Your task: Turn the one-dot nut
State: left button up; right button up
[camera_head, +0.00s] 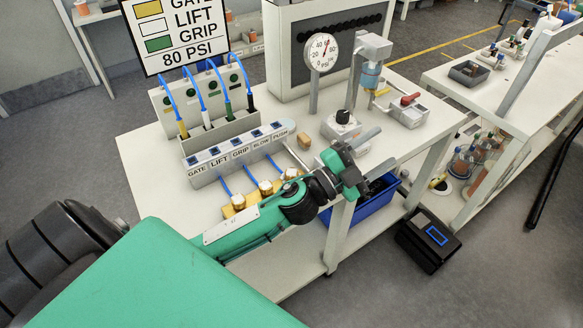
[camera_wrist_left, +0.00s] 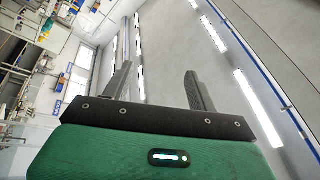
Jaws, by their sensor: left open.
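Several brass nuts stand in a row at the front of the table, on yellow bases: a left nut (camera_head: 238,202), a middle nut (camera_head: 265,188) and a right nut (camera_head: 290,174). Blue tubes run from them to the labelled block (camera_head: 238,154). Dots on the nuts are too small to tell, so I cannot say which is the one-dot nut. My left gripper (camera_head: 371,157) is beyond the nuts to the right, near the table's front edge, apart from them. In the left wrist view its two fingers (camera_wrist_left: 157,77) are spread with nothing between them.
A pressure gauge (camera_head: 321,53) on a post and a grey box with a black knob (camera_head: 343,122) stand behind my gripper. A blue bin (camera_head: 366,200) is below the tabletop. The table's left part (camera_head: 150,165) is clear.

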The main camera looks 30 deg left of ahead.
pick_arm(q)
jog(key=d+m+g+h, duration=0.5)
jog(key=m+g+h, duration=0.1)
jog(key=m, duration=0.3)
jog(key=m+g+y, duration=0.8)
jog(key=g+y, duration=0.5)
jog(key=y, duration=0.4)
send_over(292, 172)
notch_tip(292, 172, down, 10)
notch_tip(292, 172, down, 12)
jog(key=p, duration=0.4)
jog(key=shift+p, duration=0.3)
jog(key=shift+a+f, duration=0.1)
jog(key=shift+f, duration=0.5)
